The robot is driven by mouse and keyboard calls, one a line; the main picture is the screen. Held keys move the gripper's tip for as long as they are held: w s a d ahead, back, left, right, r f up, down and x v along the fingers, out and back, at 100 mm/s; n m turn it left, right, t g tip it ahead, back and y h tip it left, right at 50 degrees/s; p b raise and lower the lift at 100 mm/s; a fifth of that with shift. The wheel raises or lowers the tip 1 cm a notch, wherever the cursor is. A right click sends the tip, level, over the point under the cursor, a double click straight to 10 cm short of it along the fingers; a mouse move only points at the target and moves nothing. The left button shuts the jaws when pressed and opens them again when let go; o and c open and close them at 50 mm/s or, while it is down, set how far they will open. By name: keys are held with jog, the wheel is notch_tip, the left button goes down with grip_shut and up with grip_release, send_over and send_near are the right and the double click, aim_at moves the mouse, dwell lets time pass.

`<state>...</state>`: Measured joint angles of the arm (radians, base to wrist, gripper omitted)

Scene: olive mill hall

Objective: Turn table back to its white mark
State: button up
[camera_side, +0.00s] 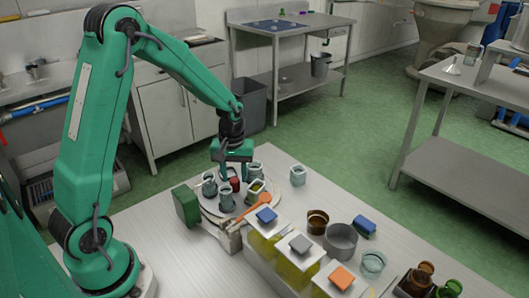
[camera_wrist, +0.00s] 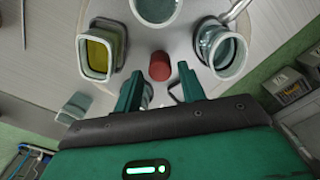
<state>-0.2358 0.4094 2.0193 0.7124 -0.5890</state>
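The round, pale turntable (camera_side: 212,213) sits on the bench in the side view, with several glass jars standing on it. Its pale top (camera_wrist: 180,38) also fills the middle of the wrist view. A short red knob (camera_side: 235,184) stands near its middle; it shows in the wrist view (camera_wrist: 160,66) just beyond my fingertips. One square jar (camera_wrist: 97,55) holds something yellow; a grey-blue round jar (camera_wrist: 221,52) stands opposite. My gripper (camera_side: 231,175) is above the turntable, fingers pointing down. Its fingers are apart and empty in the wrist view (camera_wrist: 160,77). I cannot make out the white mark.
A green block (camera_side: 187,204) stands at the turntable's left edge. An orange utensil (camera_side: 252,209) lies at its near right. A jar (camera_side: 298,175) stands behind.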

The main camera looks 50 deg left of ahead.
aim_at(235, 179)
jog(key=shift+r, duration=2.8)
